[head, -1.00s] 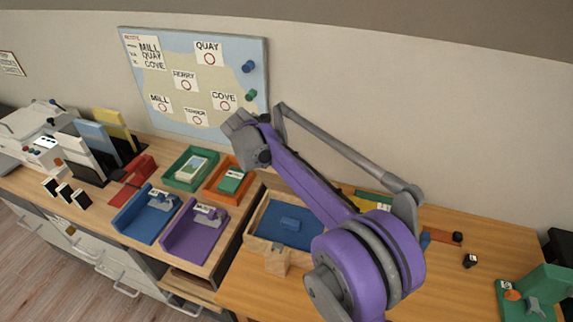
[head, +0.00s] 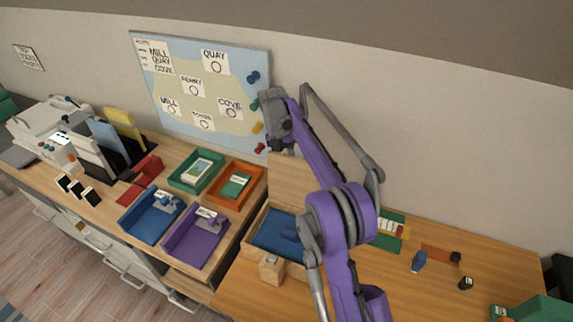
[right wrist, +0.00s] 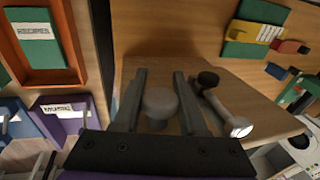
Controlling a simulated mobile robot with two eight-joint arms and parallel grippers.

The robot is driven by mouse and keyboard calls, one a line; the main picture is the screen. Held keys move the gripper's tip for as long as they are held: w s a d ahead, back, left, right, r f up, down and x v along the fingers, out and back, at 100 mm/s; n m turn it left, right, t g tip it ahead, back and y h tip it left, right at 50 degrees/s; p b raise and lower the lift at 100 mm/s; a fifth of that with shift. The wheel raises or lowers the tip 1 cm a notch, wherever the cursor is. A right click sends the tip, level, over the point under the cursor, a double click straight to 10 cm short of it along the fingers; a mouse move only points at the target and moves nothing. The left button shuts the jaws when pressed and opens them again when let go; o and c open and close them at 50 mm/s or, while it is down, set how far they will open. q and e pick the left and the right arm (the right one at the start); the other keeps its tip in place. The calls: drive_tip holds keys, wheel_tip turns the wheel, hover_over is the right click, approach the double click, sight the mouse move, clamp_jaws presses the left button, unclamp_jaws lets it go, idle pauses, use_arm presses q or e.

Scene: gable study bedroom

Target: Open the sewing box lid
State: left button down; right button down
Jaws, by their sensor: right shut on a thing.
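The sewing box is an open wooden box (head: 252,248) with a blue inside, right of the purple tray in the head view. A plain wooden panel, seemingly its lid (head: 290,176), stands up at its back edge. My right arm covers part of both. In the right wrist view the wooden panel (right wrist: 232,78) fills the middle. My right gripper (right wrist: 160,73) has its two fingers on either side of a round grey knob (right wrist: 160,103) and is shut on it. I cannot make out the fingers in the head view. My left gripper is not in view.
Left of the box are a purple tray (head: 190,250), a blue tray (head: 143,229), an orange tray (head: 222,203) and a green tray (head: 180,182). A green board (head: 388,242) and small items lie to the right. A pinboard map (head: 150,75) hangs behind.

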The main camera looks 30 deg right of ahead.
idle(0.4)
drive_tip(key=shift+c, duration=2.3)
unclamp_jaws()
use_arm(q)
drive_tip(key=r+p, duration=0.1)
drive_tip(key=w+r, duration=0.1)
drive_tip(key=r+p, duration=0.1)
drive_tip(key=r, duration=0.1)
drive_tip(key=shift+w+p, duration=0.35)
use_arm(e)
drive_tip(key=d+v, duration=0.1)
drive_tip(key=v, duration=0.9)
drive_tip(key=shift+a+r, duration=0.35)
drive_tip(key=shift+a, duration=0.1)
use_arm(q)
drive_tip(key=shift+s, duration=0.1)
use_arm(e)
drive_tip(key=shift+w, duration=0.1)
